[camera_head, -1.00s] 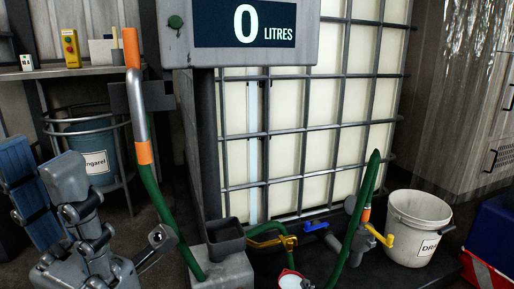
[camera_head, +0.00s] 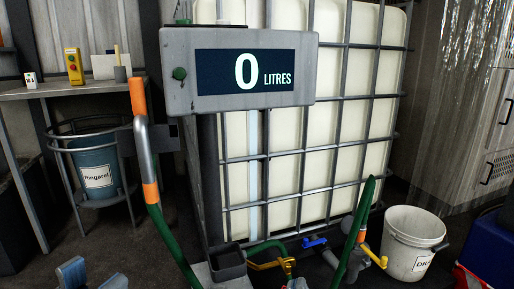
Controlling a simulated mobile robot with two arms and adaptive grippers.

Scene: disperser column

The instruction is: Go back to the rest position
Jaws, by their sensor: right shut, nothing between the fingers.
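My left gripper (camera_head: 91,277) shows only as two blue-grey fingertips at the bottom left edge. They stand apart with nothing seen between them. My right gripper (camera_head: 297,284) shows as a small pale tip at the bottom edge, shut and empty; the rest of it is out of view. A dispensing nozzle (camera_head: 144,150) with orange bands and a green hose stands upright at the metering column, clear of both grippers. The display (camera_head: 245,72) reads 0 LITRES.
A large white caged tank (camera_head: 290,160) stands behind the column. A yellow-handled valve (camera_head: 374,257) and a green hose (camera_head: 358,225) are at its front. A white bucket (camera_head: 412,240) stands right. A shelf (camera_head: 60,90) and a blue bin (camera_head: 95,165) are at left.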

